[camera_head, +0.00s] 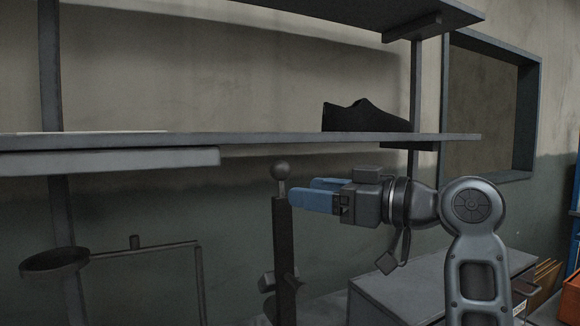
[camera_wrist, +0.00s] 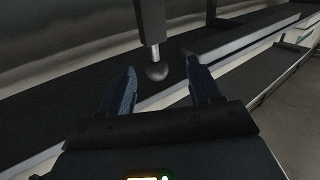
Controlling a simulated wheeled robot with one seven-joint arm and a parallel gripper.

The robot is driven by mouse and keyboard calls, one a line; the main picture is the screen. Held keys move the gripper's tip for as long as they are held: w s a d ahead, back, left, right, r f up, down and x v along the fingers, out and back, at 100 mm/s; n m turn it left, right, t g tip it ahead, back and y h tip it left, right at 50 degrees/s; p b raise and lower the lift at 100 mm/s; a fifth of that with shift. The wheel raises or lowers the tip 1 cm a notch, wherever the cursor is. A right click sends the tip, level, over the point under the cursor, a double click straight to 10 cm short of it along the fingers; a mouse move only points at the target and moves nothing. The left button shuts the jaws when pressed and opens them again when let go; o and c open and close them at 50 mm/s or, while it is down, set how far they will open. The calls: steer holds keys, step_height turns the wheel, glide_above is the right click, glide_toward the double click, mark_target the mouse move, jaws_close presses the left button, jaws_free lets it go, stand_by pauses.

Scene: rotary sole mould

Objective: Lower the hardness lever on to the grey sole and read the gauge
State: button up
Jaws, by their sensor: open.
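A ball knob (camera_head: 281,171) tops a short rod on a dark upright post (camera_head: 283,235) in the head view; it looks like the lever's handle, though I cannot be sure. My gripper (camera_head: 302,190) has blue fingers, points left and is open just right of the rod. In the wrist view the ball (camera_wrist: 157,71) lies between and slightly beyond the fingertips of my gripper (camera_wrist: 161,68), apart from both. The fingers are not closed on it. I cannot make out the grey sole or the gauge in either view.
A shelf (camera_head: 250,139) runs just above my gripper and carries a black shoe (camera_head: 362,116). A round dark dish (camera_head: 54,262) on a thin frame (camera_head: 150,248) stands at lower left. A grey cabinet (camera_head: 400,295) is below my arm.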

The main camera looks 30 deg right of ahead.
mark_target(289, 170)
steer(key=r, duration=0.1)
steer(key=r+n, duration=0.1)
steer(key=shift+w+d+r, duration=0.2)
steer(key=shift+d+r, duration=0.2)
steer(key=shift+w+r, duration=0.15)
steer(key=p+x, duration=0.2)
steer(key=x, duration=0.5)
steer(key=shift+w+a, duration=0.15)
steer(key=shift+a, duration=0.1)
jaws_close()
